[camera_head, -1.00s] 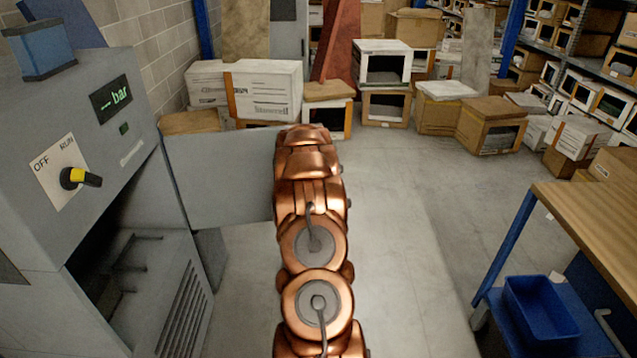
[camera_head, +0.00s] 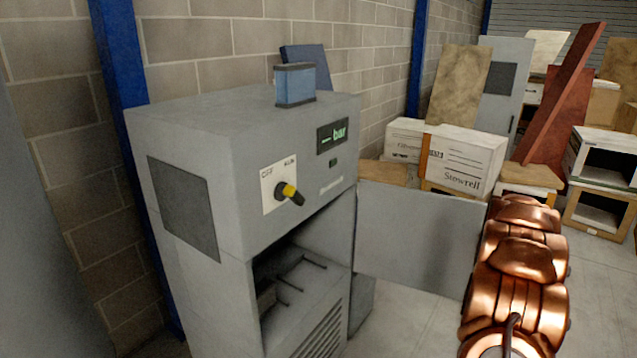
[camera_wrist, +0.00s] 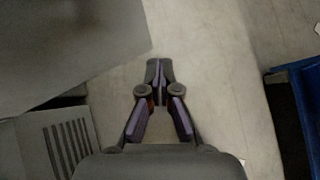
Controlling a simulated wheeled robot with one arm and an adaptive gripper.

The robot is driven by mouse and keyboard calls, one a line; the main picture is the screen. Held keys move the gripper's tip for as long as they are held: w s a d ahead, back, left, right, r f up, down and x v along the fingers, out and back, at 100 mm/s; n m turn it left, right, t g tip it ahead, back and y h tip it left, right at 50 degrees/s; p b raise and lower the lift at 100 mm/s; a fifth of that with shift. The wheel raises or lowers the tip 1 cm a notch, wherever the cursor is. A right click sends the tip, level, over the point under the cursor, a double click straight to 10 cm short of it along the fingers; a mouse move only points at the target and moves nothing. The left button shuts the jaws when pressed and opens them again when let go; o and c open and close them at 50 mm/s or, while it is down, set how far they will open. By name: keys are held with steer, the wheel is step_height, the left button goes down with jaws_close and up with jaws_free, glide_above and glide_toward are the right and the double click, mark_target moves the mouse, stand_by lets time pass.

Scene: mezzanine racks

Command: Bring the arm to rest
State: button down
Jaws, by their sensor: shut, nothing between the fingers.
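My copper-coloured arm (camera_head: 520,270) stands at the right edge of the head view, beside the open door of a grey machine. The gripper is not seen in that view. In the wrist view my gripper (camera_wrist: 159,68) points down over the grey floor. Its two fingers meet at the tips, and nothing shows between them.
The grey machine (camera_head: 235,140) has a yellow-tipped OFF/RUN knob (camera_head: 290,193) turned towards the lower right and a lit display (camera_head: 332,136). Its door panel (camera_head: 420,235) stands open near my arm. White boxes (camera_head: 465,162) stand behind. A blue bin edge (camera_wrist: 295,95) shows right in the wrist view.

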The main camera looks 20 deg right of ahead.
steer(key=a+r+m+g+y, duration=0.1)
steer(key=a+r+m, duration=0.3)
steer(key=a, duration=0.7)
steer(key=a+r+m+y, duration=0.1)
steer(key=a+r+m, duration=0.25)
steer(key=a, duration=0.75)
steer(key=a+r+m+g+y, duration=0.1)
steer(key=a+r+m, duration=0.35)
steer(key=a, duration=0.75)
steer(key=s+a+m+g+y, duration=0.1)
steer(key=s+a+m, duration=0.3)
steer(key=s+a, duration=0.7)
steer(key=s+a+m+g+y, duration=0.1)
steer(key=s+a+m+y, duration=0.3)
steer(key=s+a, duration=0.8)
steer(key=a+m, duration=0.1)
steer(key=a, duration=0.7)
steer(key=shift+a+f+y, duration=0.15)
steer(key=shift+y, duration=0.15)
